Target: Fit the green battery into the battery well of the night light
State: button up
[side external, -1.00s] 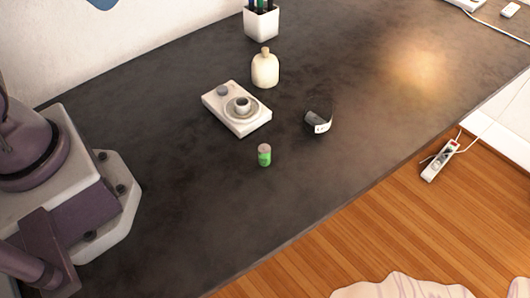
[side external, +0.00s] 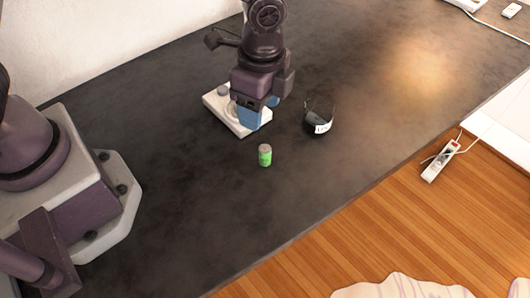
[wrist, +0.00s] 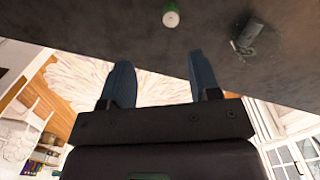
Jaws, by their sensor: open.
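The green battery (side external: 265,156) with a pale top stands upright on the dark table, in front of the night light. It also shows at the top of the wrist view (wrist: 170,18). My gripper (side external: 257,114) is over the night light's right part in the side view, with blue fingers pointing down. In the wrist view its two fingers (wrist: 161,82) are spread apart with nothing between them. I cannot tell whether they touch the night light.
A dark item with a white label (side external: 318,123) lies right of the night light and shows in the wrist view (wrist: 246,38). The table's front edge borders a wooden floor with a power strip (side external: 440,160). The table (side external: 170,190) is clear left of the battery.

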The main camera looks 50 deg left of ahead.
aim_at(265, 148)
jog(key=shift+m+t, duration=0.3)
jog(key=shift+m, duration=0.5)
jog(key=f, duration=0.8)
jog(key=w+f, duration=0.1)
jog(key=f, duration=0.3)
jog(key=shift+w+f, duration=0.1)
jog(key=shift+f, duration=0.05)
jog(key=shift+c, duration=0.5)
jog(key=c, duration=0.9)
